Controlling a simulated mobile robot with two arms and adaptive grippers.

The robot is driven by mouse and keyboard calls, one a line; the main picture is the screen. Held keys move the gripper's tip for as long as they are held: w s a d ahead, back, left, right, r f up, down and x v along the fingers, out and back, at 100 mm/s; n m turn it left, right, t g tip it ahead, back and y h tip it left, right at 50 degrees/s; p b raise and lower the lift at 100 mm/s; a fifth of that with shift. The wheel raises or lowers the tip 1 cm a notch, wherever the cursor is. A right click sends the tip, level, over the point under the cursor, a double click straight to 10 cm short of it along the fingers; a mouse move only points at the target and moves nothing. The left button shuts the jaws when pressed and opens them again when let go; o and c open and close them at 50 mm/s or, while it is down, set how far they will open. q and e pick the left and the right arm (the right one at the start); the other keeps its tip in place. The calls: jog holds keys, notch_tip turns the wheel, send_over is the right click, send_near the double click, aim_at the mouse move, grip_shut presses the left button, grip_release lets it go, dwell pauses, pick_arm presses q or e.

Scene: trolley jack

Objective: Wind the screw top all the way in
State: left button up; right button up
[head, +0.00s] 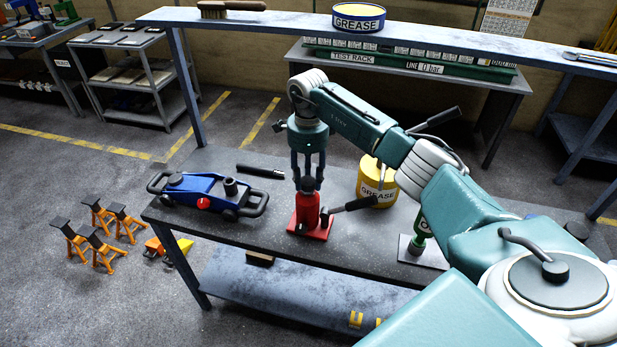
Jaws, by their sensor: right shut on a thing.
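A red bottle jack (308,212) stands upright on the dark workbench (262,235), on a red base plate. A black lever with a dark grip (361,202) sticks out to its right. My right gripper (308,180) points straight down over the jack. Its fingers are shut on the dark screw top (308,185) and partly hide it. How far the screw stands out of the jack cannot be told. My left gripper is not in view.
A blue trolley jack (190,190) sits left on the bench, with a black bar (260,171) behind. A yellow grease tin (371,182) and a green jack (419,238) stand right. A raised shelf (450,42) crosses above the bench. Orange stands (78,240) are on the floor.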

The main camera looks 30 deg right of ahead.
jog(key=shift+s+d, duration=0.1)
jog(key=shift+d, duration=0.1)
jog(key=shift+f+m, duration=0.1)
jog(key=shift+m, duration=0.6)
jog(key=m+b, duration=0.1)
jog(key=m, duration=0.3)
jog(key=shift+a, duration=0.1)
jog(key=m+b, duration=0.1)
jog(key=m, duration=0.5)
jog(key=shift+a+m, duration=0.15)
jog(key=shift+m, duration=0.15)
jog(key=m, duration=0.3)
jog(key=shift+m, duration=0.3)
jog(key=m, duration=0.3)
jog(key=shift+a+m, duration=0.15)
jog(key=shift+m, duration=0.15)
jog(key=m, duration=0.6)
jog(key=shift+w+a+r+m, duration=0.1)
jog(key=shift+w+r+m, duration=0.1)
jog(key=shift+w+m, duration=0.1)
jog(key=shift+c, duration=0.2)
